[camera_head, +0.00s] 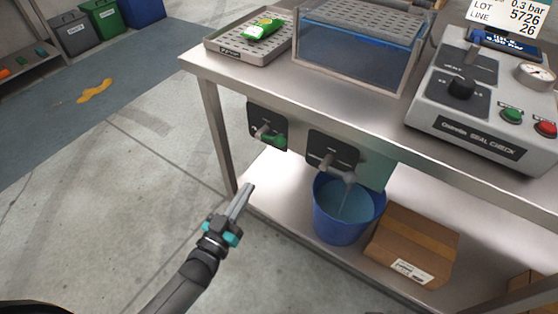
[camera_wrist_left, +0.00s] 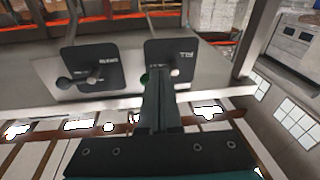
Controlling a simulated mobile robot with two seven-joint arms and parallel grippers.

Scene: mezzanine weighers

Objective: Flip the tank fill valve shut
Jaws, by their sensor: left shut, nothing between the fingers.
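Two dark valve plates are on the front of the steel bench. The left plate (camera_head: 267,124) has a green-ended lever (camera_head: 272,139) pointing sideways to the right; it also shows in the left wrist view (camera_wrist_left: 170,51). The right plate (camera_head: 333,150) has a grey handle. Their small lettering is too unclear to tell surely which is the fill valve. The water tank (camera_head: 345,78) stands on the bench, partly full. My left gripper (camera_head: 246,188) is shut and empty, below and left of the left plate, apart from it in the head view. My right gripper is not in view.
A blue bucket (camera_head: 332,225) with water stands on the lower shelf below the right plate, a thin stream falling into it. A cardboard box (camera_head: 408,245) lies beside it. The bench leg (camera_head: 216,130) is near my left gripper.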

